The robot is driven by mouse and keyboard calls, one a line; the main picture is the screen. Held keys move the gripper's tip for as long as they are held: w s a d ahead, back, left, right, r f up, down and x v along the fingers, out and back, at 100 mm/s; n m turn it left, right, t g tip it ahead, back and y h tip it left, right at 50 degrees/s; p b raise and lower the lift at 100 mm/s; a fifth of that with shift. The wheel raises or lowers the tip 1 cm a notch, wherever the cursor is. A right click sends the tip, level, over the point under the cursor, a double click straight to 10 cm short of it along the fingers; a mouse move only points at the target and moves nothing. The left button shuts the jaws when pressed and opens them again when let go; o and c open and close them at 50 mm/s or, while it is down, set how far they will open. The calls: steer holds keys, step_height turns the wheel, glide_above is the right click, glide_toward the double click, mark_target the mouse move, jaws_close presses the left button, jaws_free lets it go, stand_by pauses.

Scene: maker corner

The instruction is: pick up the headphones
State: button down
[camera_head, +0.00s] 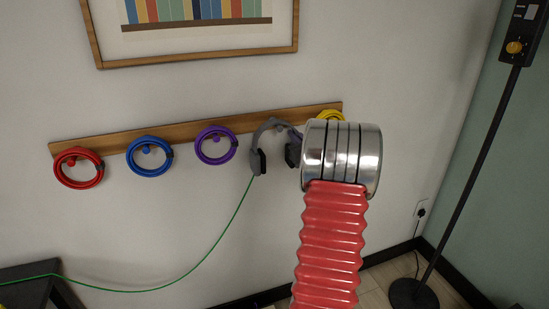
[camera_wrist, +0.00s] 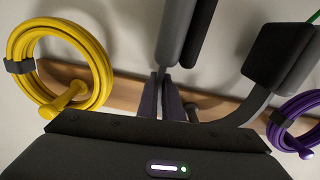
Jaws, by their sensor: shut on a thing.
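The grey headphones (camera_head: 261,160) with dark ear cups hang at the wooden peg rail (camera_head: 110,139), between the purple coil and my arm. In the wrist view, their ear cups (camera_wrist: 279,56) point up the picture and the band runs along the rail. My gripper (camera_wrist: 165,100) is shut on the headphones' band, close to the nearer ear cup. A dark peg (camera_wrist: 191,112) shows just right of the fingers; whether the band still rests on it I cannot tell. In the head view, my arm hides most of the gripper.
Red (camera_head: 79,183), blue (camera_head: 149,171), purple (camera_head: 216,161) and yellow (camera_wrist: 100,70) cable coils hang on the rail. A green cable (camera_head: 205,258) runs from the headphones to a dark table (camera_head: 30,270). A black stand (camera_head: 470,165) is at right; a framed picture (camera_head: 88,30) hangs above.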

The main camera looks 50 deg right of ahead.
steer(key=shift+r, duration=0.1)
step_height(320, 180, up, 28)
steer(key=shift+f, duration=0.1)
stand_by(0.6)
stand_by(0.5)
